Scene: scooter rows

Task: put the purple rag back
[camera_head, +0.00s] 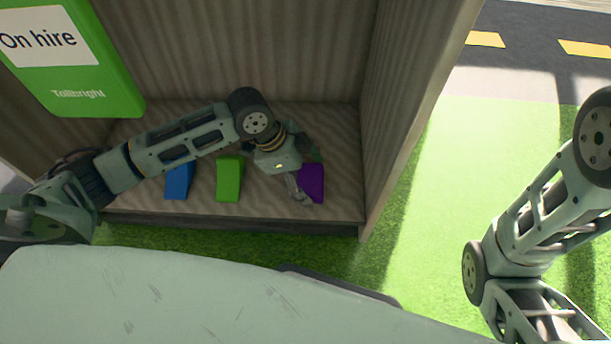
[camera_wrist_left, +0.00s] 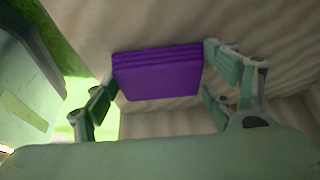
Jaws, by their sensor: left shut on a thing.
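The purple rag (camera_head: 314,180) is a folded, flat block at the right of the wooden compartment floor. It also shows in the left wrist view (camera_wrist_left: 158,74), between the two fingers, with its layered edge facing the camera. My left gripper (camera_head: 304,194) reaches down into the compartment and is shut on the purple rag, hiding part of its left side in the head view. I cannot tell whether the rag rests on the floor or is just above it. My right arm shows at the right of the head view, but its gripper is out of frame.
A green folded rag (camera_head: 229,179) and a blue one (camera_head: 179,182) lie in a row to the left on the compartment floor (camera_head: 336,130). The right side wall (camera_head: 406,95) stands close by the purple rag. A green "On hire" sign (camera_head: 78,93) is at upper left.

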